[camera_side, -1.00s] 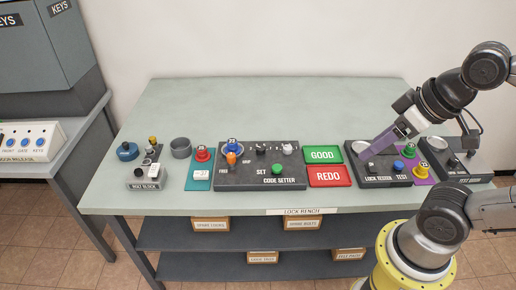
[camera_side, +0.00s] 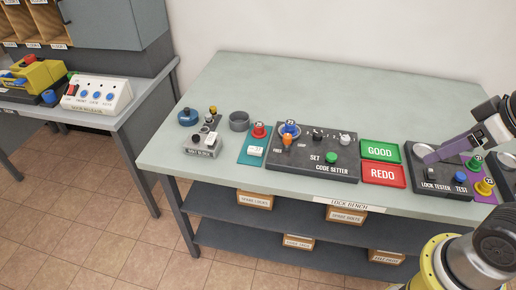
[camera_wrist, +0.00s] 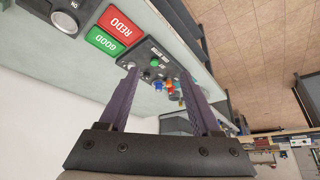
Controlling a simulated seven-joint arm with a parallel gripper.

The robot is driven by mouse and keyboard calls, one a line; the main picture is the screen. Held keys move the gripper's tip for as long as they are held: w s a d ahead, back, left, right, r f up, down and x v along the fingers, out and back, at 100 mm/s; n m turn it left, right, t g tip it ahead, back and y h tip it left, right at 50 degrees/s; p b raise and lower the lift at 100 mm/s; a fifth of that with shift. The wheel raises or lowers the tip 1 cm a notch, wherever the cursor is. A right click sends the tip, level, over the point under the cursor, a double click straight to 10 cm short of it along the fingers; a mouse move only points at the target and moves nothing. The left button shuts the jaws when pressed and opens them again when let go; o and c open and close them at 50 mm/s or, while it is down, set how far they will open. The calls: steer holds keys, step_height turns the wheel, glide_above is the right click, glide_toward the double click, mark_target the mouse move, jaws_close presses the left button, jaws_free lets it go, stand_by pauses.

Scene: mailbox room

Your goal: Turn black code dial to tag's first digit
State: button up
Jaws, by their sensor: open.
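The dark code setter (camera_side: 312,168) stands mid-bench, with a green SET button (camera_side: 331,157), an orange lever and a row of small controls with white marks along its back. I cannot pick out the black code dial or its setting for certain at this size. A white tag (camera_side: 255,151) lies on a teal mat left of it, near a red-topped lock; its digits are too small to read surely. My gripper (camera_wrist: 158,70) is open and empty, its purple fingers over the lock tester (camera_side: 432,180) in the side view. The code setter (camera_wrist: 150,52) shows beyond the fingers in the wrist view.
The green GOOD tray (camera_side: 380,151) and red REDO tray (camera_side: 383,173) lie between code setter and lock tester. A bolt block (camera_side: 202,145), a grey cup (camera_side: 239,121) and a blue round part (camera_side: 188,117) stand at the left. The back of the bench is clear.

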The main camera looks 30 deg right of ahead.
steer(key=w+r+n, duration=0.3)
steer(key=w+r, duration=0.4)
steer(key=n+g, duration=0.2)
steer(key=g, duration=0.4)
glide_above(318, 134)
step_height(318, 134, down, 16)
step_height(318, 134, down, 14)
steer(key=shift+d, duration=0.1)
jaws_close()
